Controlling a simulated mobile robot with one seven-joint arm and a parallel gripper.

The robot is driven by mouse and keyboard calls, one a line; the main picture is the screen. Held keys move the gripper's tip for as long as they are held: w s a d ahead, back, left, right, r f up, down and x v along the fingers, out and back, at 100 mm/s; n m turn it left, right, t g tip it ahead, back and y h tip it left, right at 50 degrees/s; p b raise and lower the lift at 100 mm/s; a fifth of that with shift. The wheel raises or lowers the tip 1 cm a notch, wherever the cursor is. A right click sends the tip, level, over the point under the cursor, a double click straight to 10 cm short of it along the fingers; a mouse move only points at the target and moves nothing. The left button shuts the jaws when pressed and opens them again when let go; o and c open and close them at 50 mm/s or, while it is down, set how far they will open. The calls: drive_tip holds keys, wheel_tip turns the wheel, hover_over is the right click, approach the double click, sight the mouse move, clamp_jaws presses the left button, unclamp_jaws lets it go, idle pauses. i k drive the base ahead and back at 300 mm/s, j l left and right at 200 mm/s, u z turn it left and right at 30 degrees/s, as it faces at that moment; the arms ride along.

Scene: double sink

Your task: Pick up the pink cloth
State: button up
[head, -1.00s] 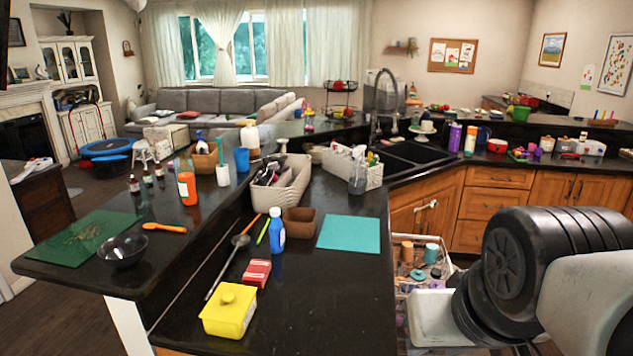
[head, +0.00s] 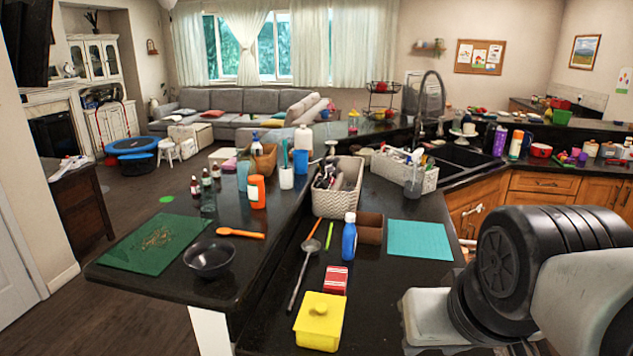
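I cannot make out a pink cloth for certain.
The raised counter (head: 165,285) holds a green mat (head: 152,246), a dark bowl (head: 209,258) and an orange spoon (head: 240,233).

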sight(231, 164)
drive_tip(key=i+j, duration=0.1)
drive_tip(key=j, duration=0.4)
drive_tip(key=i+j, duration=0.1)
drive_tip(key=j, duration=0.4)
drive_tip(key=i+j+u, duration=0.1)
drive_tip(key=j, duration=0.4)
drive_tip(key=i+j, duration=0.1)
drive_tip(key=j, duration=0.4)
drive_tip(key=i+j, duration=0.1)
drive_tip(key=j, duration=0.4)
drive_tip(key=j+u, duration=0.4)
drive_tip(key=i+j+u, duration=0.15)
drive_tip(key=j, duration=0.15)
drive_tip(key=i+j+u, duration=0.15)
drive_tip(key=j, duration=0.15)
drive_tip(key=i+j+u, duration=0.15)
drive_tip(key=j, duration=0.15)
drive_tip(key=i+j+u, duration=0.6)
drive_tip(key=i+j, duration=0.2)
drive_tip(key=i+z, duration=0.35)
drive_tip(key=i, duration=0.15)
drive_tip(key=i+j+z, duration=0.3)
drive_tip(key=i, duration=0.2)
